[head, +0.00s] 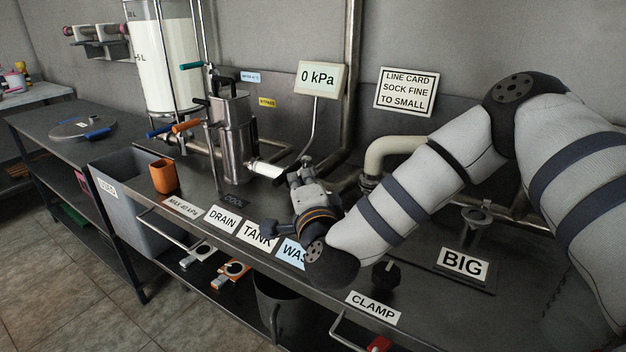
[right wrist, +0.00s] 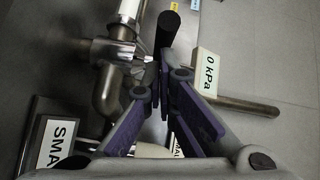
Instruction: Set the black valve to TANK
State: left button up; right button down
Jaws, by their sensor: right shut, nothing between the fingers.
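My right gripper (head: 293,174) reaches over the bench from the right, beside the white pipe section. In the right wrist view its purple-sided fingers (right wrist: 160,78) are together and empty. A black handle (right wrist: 167,32) shows just beyond the fingertips, next to a steel pipe joint (right wrist: 118,52); I cannot tell whether they touch. In the head view the gripper and wrist largely cover that area, so the handle's setting is unclear. The TANK label (head: 258,235) lies on the bench's front edge, between the DRAIN label (head: 222,219) and the partly covered WASH label (head: 291,252).
A steel vessel (head: 234,135) with orange and blue handles stands left of the gripper. The gauge sign (head: 318,78) reads 0 kPa. An orange cup (head: 163,176) is at the left. A curved pipe (head: 388,150) rises behind my arm. A BIG label (head: 463,264) is at the right.

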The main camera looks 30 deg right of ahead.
jog(key=shift+w+a, duration=0.3)
jog(key=shift+a, duration=0.1)
dwell(0.3)
jog(key=shift+a, duration=0.1)
